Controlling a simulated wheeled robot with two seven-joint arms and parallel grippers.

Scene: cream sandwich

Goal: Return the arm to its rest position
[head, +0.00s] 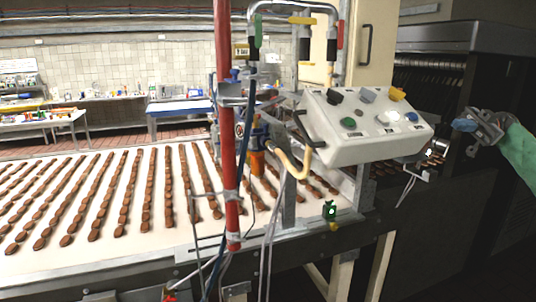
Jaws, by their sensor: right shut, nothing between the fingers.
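My right gripper (478,127) is at the right side of the head view, with its green-sleeved arm coming in from the right edge. It is shut and empty, in front of the dark machine and a little right of the control box (368,125). A visible gap separates it from the box. The box is pale, with several coloured buttons and knobs on its sloped face. My left gripper is not in view.
A white conveyor (110,244) with rows of brown biscuits fills the left. A red post (231,205) with hoses stands before it. A dark machine (428,85) stands at right. Tables with items line the back wall.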

